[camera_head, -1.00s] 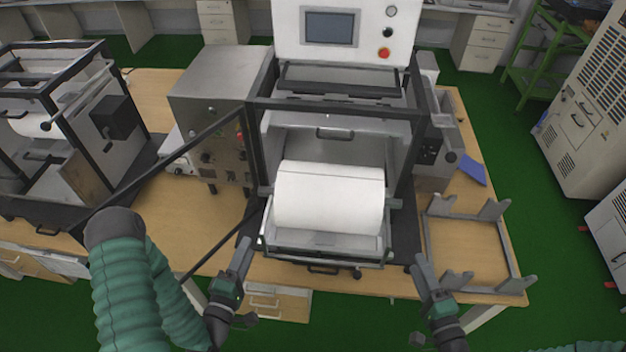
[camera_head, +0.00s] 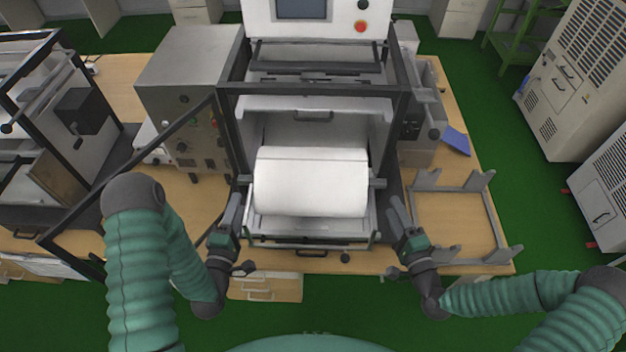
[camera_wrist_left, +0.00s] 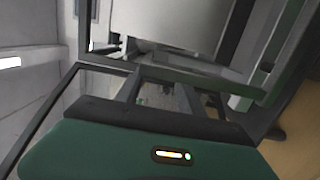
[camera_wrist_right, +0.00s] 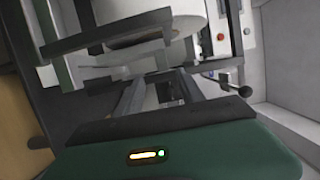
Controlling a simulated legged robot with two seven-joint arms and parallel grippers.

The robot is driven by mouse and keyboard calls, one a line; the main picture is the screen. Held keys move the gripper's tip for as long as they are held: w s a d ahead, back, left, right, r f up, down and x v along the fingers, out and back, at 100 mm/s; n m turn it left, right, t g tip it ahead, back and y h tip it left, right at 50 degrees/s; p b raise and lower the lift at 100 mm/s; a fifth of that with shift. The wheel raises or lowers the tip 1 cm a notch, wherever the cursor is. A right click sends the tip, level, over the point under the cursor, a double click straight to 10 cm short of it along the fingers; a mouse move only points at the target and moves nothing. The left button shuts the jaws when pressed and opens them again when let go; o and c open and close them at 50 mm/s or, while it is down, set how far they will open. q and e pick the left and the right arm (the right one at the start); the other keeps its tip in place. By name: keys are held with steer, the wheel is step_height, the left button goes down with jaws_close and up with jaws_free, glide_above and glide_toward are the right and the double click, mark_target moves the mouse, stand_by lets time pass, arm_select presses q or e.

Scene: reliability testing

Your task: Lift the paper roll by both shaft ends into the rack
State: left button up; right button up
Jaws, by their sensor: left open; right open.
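The white paper roll (camera_head: 312,185) lies level in the open front of the machine, above a metal tray. Short grey shaft ends show at its left (camera_head: 243,181) and right (camera_head: 378,183). My left gripper (camera_head: 232,208) is open and empty, just in front of the left shaft end. My right gripper (camera_head: 394,207) is open and empty, in front of the right shaft end. Neither visibly touches the shaft. The roll's white side shows at the top of the right wrist view (camera_wrist_right: 150,12). The grey rack (camera_head: 496,220) stands empty on the table at the right.
The machine's dark frame (camera_head: 320,89) stands around and above the roll. A grey control box (camera_head: 185,75) is to its left and a blue object (camera_head: 456,140) lies on the table to its right. Another framed machine (camera_head: 80,110) stands at the far left.

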mark_target(244, 183)
arm_select(q)
steer(key=w, duration=0.8)
steer(key=shift+w+d, duration=0.3)
steer(key=shift+w, duration=0.05)
arm_select(e)
steer(key=x, duration=0.8)
steer(key=shift+w+a, duration=0.3)
steer(key=shift+a, duration=0.1)
arm_select(q)
steer(key=shift+w+d, duration=0.1)
steer(key=shift+w, duration=0.3)
arm_select(e)
steer(key=shift+w, duration=0.4)
arm_select(q)
steer(key=shift+s+r, duration=0.1)
arm_select(e)
steer(key=shift+s+r, duration=0.1)
arm_select(q)
steer(key=shift+s, duration=0.1)
steer(key=shift+c, duration=0.4)
arm_select(e)
steer(key=shift+s+r, duration=0.1)
steer(key=shift+c, duration=0.4)
arm_select(q)
jaws_close()
arm_select(e)
jaws_close()
steer(key=shift+f, duration=0.3)
steer(key=shift+r, duration=0.1)
